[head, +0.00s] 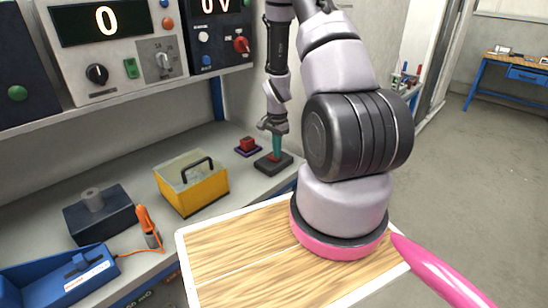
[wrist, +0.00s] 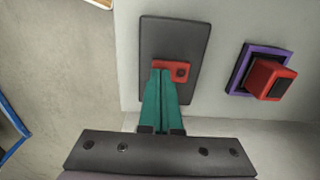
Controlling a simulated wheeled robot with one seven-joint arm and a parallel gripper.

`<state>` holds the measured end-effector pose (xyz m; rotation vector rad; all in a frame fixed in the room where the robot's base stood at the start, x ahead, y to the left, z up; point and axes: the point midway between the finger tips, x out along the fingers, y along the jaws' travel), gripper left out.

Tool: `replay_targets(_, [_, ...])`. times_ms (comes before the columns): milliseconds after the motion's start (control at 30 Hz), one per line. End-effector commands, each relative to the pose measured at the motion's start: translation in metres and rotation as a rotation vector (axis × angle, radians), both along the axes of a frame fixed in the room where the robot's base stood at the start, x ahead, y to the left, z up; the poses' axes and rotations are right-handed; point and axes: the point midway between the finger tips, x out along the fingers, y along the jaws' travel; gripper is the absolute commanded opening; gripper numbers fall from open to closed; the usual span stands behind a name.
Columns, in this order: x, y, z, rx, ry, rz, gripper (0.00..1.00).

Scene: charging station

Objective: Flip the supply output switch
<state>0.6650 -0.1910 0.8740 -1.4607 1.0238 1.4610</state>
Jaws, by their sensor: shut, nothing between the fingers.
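On the bench, a dark plate (head: 266,168) carries a small red switch piece, mostly hidden by my fingers in the head view. In the wrist view the red switch piece (wrist: 184,69) sits near the middle of the dark plate (wrist: 175,35). My gripper (head: 276,157) points down over this plate with teal fingers shut and empty. In the wrist view the gripper tips (wrist: 160,72) overlap the red piece's left part; I cannot tell whether they touch it. No label is readable on the plate, so I cannot confirm which switch it is.
A red block on a purple base (head: 247,147) stands beside the plate. A yellow box with a black handle (head: 192,185), an orange tool (head: 148,228) and a blue tray (head: 60,280) lie left. Instrument panels (head: 110,45) hang above the bench.

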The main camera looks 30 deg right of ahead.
Motion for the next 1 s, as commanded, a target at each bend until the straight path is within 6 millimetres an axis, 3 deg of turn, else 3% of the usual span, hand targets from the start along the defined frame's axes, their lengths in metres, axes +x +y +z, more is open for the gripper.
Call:
replay_targets(400, [0.000,0.000,-0.002,-0.001,-0.001,0.000,0.00])
replay_targets(1000, [0.000,0.000,0.045,0.000,-0.002,0.002,0.00])
